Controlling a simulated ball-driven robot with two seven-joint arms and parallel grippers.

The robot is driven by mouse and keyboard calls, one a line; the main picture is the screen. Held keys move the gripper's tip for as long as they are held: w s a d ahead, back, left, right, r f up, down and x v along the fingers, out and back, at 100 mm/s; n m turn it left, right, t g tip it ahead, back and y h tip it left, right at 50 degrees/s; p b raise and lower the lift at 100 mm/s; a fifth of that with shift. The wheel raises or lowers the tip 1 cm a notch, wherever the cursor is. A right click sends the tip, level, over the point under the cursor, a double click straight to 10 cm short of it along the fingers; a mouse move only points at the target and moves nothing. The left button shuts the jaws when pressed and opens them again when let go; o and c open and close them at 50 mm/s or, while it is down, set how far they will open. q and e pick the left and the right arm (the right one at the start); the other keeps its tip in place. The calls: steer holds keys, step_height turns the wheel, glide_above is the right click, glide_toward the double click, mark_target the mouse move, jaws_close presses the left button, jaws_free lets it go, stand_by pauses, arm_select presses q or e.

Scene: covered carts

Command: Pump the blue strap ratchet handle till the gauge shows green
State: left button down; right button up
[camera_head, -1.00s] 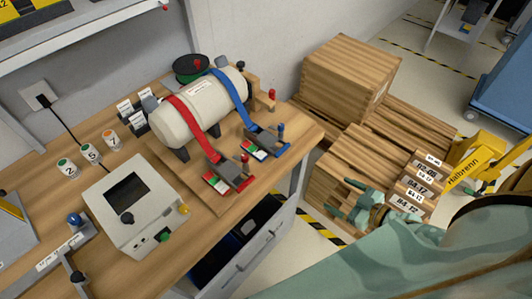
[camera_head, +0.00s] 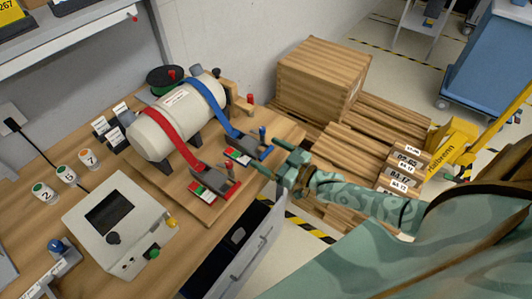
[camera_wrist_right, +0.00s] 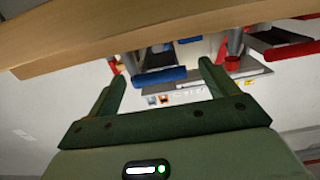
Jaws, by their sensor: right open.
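The white cylinder (camera_head: 160,128) lies on a wooden board with a blue strap (camera_head: 207,100) and a red strap (camera_head: 172,135) over it. The blue strap runs to a ratchet whose blue handle (camera_head: 265,153) is near the board's right edge. Beside it is a small gauge (camera_head: 238,157) with red, white and green parts; its reading is too small to tell. My right gripper (camera_head: 272,158) is open and empty, just right of the blue handle. In the right wrist view the blue handle (camera_wrist_right: 160,77) appears between the fingers, apart from them. My left gripper is out of view.
The red strap's ratchet (camera_head: 225,184) and its gauge (camera_head: 203,193) sit close by. A grey box (camera_head: 118,225) with knobs stands on the bench. An open drawer (camera_head: 240,250) juts out below. Wooden crates (camera_head: 322,80) stand behind my right arm.

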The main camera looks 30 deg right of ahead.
steer(key=shift+x, duration=0.75)
